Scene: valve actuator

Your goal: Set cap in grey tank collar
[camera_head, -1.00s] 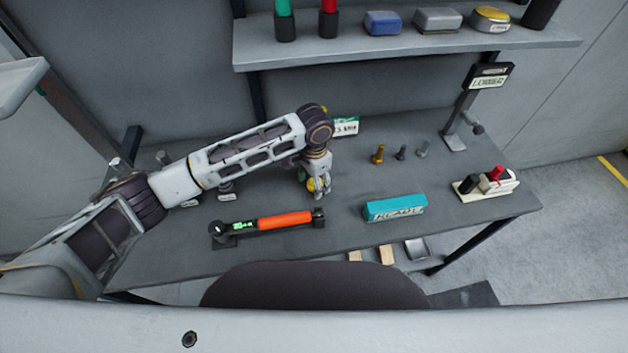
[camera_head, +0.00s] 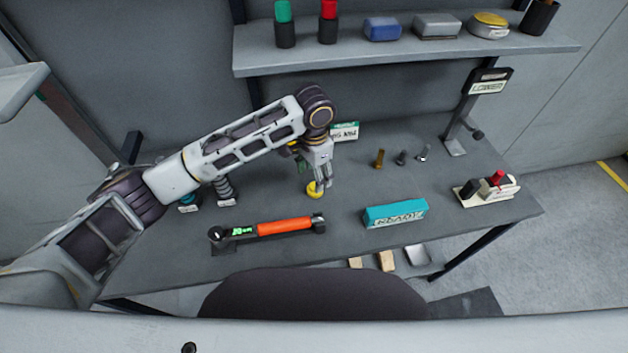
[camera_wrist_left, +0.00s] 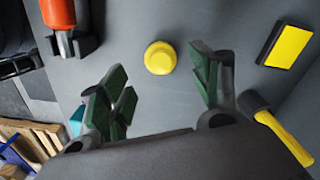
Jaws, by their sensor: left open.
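A round yellow cap (camera_head: 315,190) lies on the grey workbench (camera_head: 350,170). My left gripper (camera_head: 325,181) is just above and beside it, pointing down. In the left wrist view the cap (camera_wrist_left: 160,57) shows whole, roughly centred between the two spread green-padded fingers, a little beyond the tips. The left gripper (camera_wrist_left: 160,85) is open and holds nothing. A grey block-like body (camera_head: 437,24) on the shelf may be the grey tank; I cannot make out its collar. My right gripper is not in view.
An orange-handled tool (camera_head: 285,224) and a teal block (camera_head: 395,213) lie in front of the cap. Several small bolts (camera_head: 401,158) stand to its right. The left wrist view shows a yellow-handled mallet (camera_wrist_left: 283,134). The shelf (camera_head: 400,52) overhangs the back.

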